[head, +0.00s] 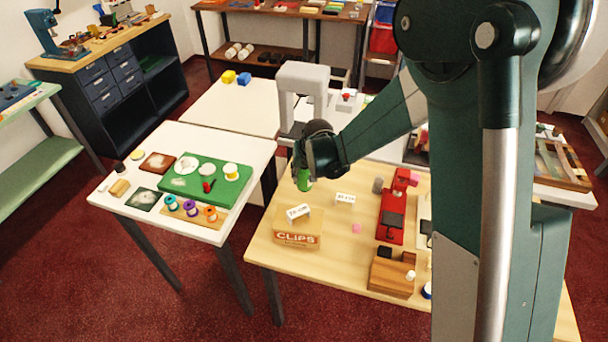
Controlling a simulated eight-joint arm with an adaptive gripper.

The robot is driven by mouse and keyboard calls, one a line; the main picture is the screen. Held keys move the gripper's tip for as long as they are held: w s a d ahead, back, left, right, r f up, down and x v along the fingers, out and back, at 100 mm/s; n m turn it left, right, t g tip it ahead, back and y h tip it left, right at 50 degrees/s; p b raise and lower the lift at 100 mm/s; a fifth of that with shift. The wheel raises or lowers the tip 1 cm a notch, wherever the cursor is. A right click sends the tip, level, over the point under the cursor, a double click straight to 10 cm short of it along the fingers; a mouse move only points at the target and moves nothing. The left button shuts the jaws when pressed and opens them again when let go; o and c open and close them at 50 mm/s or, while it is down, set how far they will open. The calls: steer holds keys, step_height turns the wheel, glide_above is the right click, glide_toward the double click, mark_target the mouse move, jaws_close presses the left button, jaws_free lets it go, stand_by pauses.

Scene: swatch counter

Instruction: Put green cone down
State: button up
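The green cone (304,182) shows at the end of my gripper (302,166), over the far left part of the light wooden table (265,245). Only its lower part is visible; the dark fingers and hand cover its top. The fingers appear closed around it. I cannot tell whether its bottom touches the tabletop or hangs just above it.
A CLIPS box (298,238) with a white label card (298,211) is in front. A second card (345,199), a red press-like device (394,212) and a wooden block holder (391,273) stand rightward. The white table (195,228) at left holds a green mat (230,190) and thread spools.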

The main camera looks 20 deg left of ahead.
steer(key=o, duration=1.2)
steer(key=shift+r, duration=0.1)
steer(key=shift+p+v, duration=1)
steer(key=shift+v, duration=5.05)
steer(key=shift+d, duration=0.1)
